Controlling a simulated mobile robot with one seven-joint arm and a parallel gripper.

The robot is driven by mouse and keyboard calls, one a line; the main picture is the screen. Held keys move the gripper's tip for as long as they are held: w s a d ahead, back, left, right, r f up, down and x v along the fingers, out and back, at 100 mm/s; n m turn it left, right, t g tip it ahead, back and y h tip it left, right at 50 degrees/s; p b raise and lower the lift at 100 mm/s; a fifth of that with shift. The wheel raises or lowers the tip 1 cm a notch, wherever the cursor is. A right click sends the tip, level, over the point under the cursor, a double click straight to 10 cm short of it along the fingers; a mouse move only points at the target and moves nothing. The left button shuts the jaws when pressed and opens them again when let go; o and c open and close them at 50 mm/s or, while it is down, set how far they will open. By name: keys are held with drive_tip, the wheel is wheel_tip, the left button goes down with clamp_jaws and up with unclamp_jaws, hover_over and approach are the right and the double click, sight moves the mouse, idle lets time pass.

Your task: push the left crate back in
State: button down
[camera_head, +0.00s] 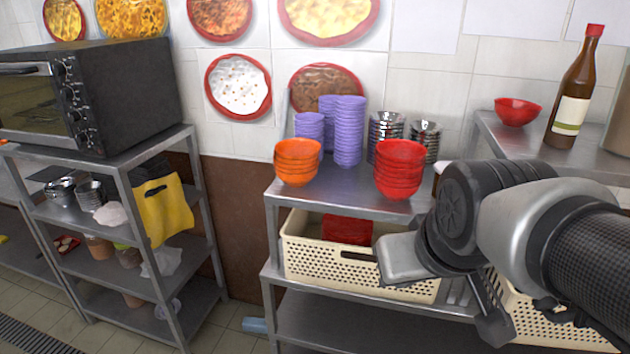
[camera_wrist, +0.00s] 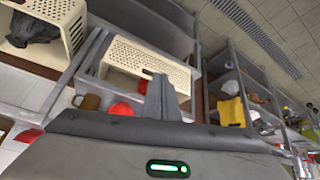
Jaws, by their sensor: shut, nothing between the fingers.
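The left crate (camera_head: 335,262) is a cream, perforated plastic crate on the shelf below the bowls in the head view. Something red shows inside it, and my arm hides part of its right side. In the wrist view the crate (camera_wrist: 150,58) appears beyond my fingers, with red items and a brown mug beside or in it.
A second cream crate (camera_head: 545,326) stands to the right, partly behind my arm; a dark bag (camera_wrist: 35,27) is in it. Stacked orange bowls (camera_head: 297,163), red bowls (camera_head: 399,170) and purple cups (camera_head: 348,130) stand above. A shelf rack with a yellow bag (camera_head: 165,208) is at left.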

drive_tip(key=w+d+f+n+t+b, duration=0.25)
drive_tip(key=w+f+n, duration=0.25)
drive_tip(key=w+f, duration=0.4)
drive_tip(key=w+d+f+n+t+b, duration=0.2)
drive_tip(key=w+f+n+t+b, duration=0.15)
drive_tip(key=w+f, duration=0.6)
drive_tip(key=n+t+y+b, duration=0.5)
drive_tip(key=n+b, duration=0.7)
drive_tip(key=b, duration=0.3)
approach(350, 263)
drive_tip(key=s+a, duration=0.2)
drive_tip(key=s, duration=0.1)
drive_tip(key=w, duration=0.7)
drive_tip(key=shift+w+p, duration=0.15)
drive_tip(key=shift+p, duration=0.25)
drive_tip(key=shift+w+d, duration=0.3)
drive_tip(key=shift+w, duration=0.25)
